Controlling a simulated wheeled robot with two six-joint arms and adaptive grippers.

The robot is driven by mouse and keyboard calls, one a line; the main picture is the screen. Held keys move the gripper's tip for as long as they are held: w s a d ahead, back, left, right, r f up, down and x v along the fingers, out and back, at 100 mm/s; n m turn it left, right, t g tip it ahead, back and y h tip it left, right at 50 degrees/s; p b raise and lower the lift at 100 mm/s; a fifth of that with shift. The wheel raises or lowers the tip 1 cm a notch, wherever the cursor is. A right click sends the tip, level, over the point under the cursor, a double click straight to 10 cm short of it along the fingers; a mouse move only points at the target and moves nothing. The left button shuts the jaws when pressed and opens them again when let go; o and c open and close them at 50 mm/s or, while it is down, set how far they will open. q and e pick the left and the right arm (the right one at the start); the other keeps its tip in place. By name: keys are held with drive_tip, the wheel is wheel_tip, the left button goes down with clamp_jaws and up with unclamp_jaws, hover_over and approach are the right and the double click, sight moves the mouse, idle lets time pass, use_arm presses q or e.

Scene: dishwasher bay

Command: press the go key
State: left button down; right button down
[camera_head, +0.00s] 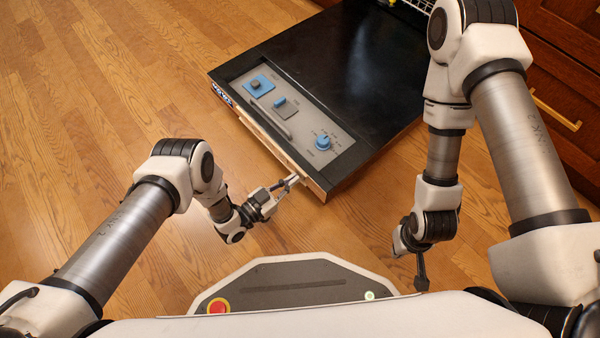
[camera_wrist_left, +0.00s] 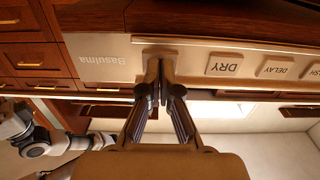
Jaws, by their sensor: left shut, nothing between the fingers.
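A row of pale square keys runs along the machine's front strip in the left wrist view: one reads DRY (camera_wrist_left: 230,65), one DELAY (camera_wrist_left: 275,68), and a cut-off one ends in SH (camera_wrist_left: 315,72). Another pale key (camera_wrist_left: 161,54) lies behind my left fingertips, its label hidden, so I cannot tell whether it is the go key. My left gripper (camera_wrist_left: 160,82) is shut and empty, its tips at that key; contact is unclear. In the head view the left gripper (camera_head: 294,179) is at the strip's near end. My right gripper (camera_head: 421,278) hangs over the floor; its fingers are unclear.
The black machine (camera_head: 345,80) has a grey panel with a blue knob (camera_head: 323,143) and a handle (camera_head: 277,126). A lettered plate (camera_wrist_left: 105,58) is left of the keys in the wrist view. Wooden cabinets stand at right. The floor at left is clear.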

use_arm(q)
drive_tip(key=shift+w+d, duration=0.35)
drive_tip(key=shift+d, duration=0.05)
idle(0.7)
drive_tip(key=shift+p+v, duration=0.3)
drive_tip(key=shift+v, duration=0.75)
drive_tip(key=p+v, duration=0.1)
drive_tip(key=v, duration=0.3)
